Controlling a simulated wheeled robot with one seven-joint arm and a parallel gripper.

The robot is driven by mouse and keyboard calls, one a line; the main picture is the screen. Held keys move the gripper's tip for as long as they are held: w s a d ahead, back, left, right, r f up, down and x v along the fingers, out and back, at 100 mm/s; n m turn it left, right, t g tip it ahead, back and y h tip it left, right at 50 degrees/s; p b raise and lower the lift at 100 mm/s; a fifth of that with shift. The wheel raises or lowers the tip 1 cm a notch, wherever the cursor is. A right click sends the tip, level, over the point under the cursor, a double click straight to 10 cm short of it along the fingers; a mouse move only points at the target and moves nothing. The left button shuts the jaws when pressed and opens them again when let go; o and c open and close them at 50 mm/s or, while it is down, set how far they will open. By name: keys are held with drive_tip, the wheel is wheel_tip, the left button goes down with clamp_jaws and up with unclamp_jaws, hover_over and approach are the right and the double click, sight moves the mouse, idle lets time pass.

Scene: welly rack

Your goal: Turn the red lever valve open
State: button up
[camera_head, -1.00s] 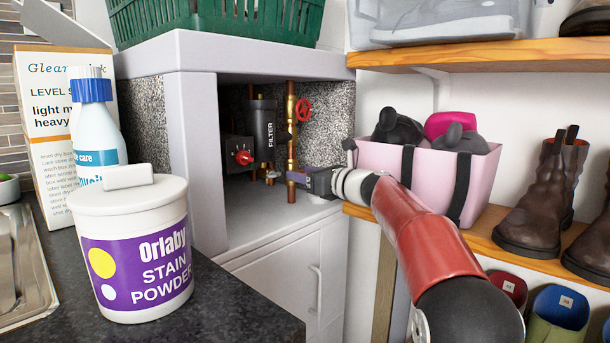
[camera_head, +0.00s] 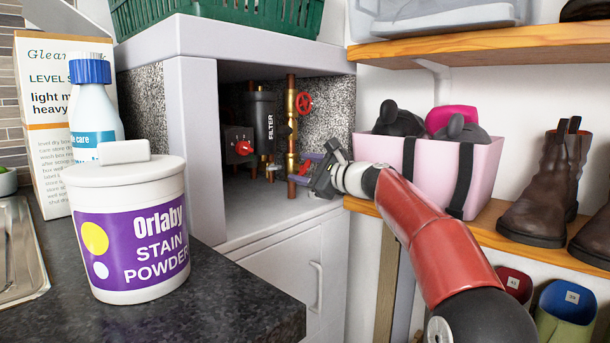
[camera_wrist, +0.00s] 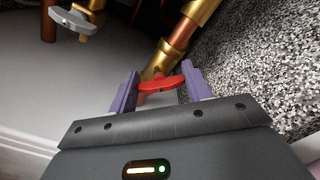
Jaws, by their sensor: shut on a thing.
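The red lever valve (camera_wrist: 162,83) sits on a brass fitting of the copper pipe (camera_wrist: 184,35) in the wrist view. The lever lies slantwise across the pipe's line. My gripper (camera_wrist: 162,87) has its two purple fingers at either end of the lever and is shut on it. In the head view my gripper (camera_head: 304,166) reaches into the open cupboard at the lower part of the vertical pipe (camera_head: 292,130). There the lever is mostly hidden by the fingers.
A red round handwheel (camera_head: 304,103) is higher up. A black filter (camera_head: 262,125) and a grey box with a red knob (camera_head: 242,147) stand left of the pipe. A grey lever (camera_wrist: 72,20) is nearby. The cupboard wall (camera_wrist: 265,65) is close on the right.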

drive_tip(key=n+b, duration=0.2)
drive_tip(key=n, duration=0.2)
drive_tip(key=shift+f+n, duration=0.15)
drive_tip(key=shift+n, duration=0.15)
drive_tip(key=shift+n+b, duration=0.8)
drive_tip(key=shift+n, duration=1.5)
drive_tip(key=o, duration=1)
drive_tip(key=b+v, duration=0.3)
drive_tip(key=v, duration=0.4)
drive_tip(key=shift+s+d, duration=0.3)
